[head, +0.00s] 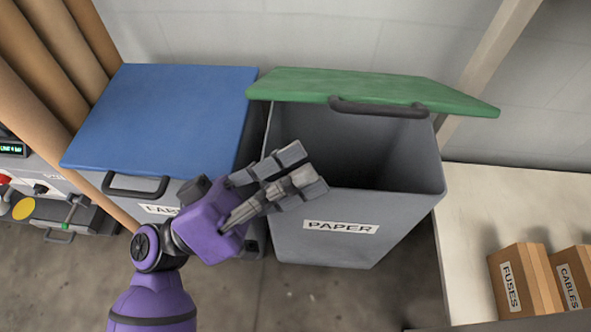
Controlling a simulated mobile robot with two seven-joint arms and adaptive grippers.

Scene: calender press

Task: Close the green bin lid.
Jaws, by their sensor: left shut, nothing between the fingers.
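The green lid (380,88) is raised at the back of the grey bin (290,235) labelled PAPER. A dark handle (378,109) runs along the lid's front edge. The bin's dark inside (345,155) shows below the lid. My left gripper (308,173) is shut and empty. In the picture it overlaps the bin's front left rim, below and left of the lid handle. It looks apart from the lid; whether it touches the rim I cannot tell. My right gripper is out of view.
A second bin with a shut blue lid (170,110) stands at the left. A pale bench (480,200) at the right holds boxes labelled FUSES (520,280) and CABLES (572,277). Brown rolls (50,60) and a machine panel (40,190) are far left.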

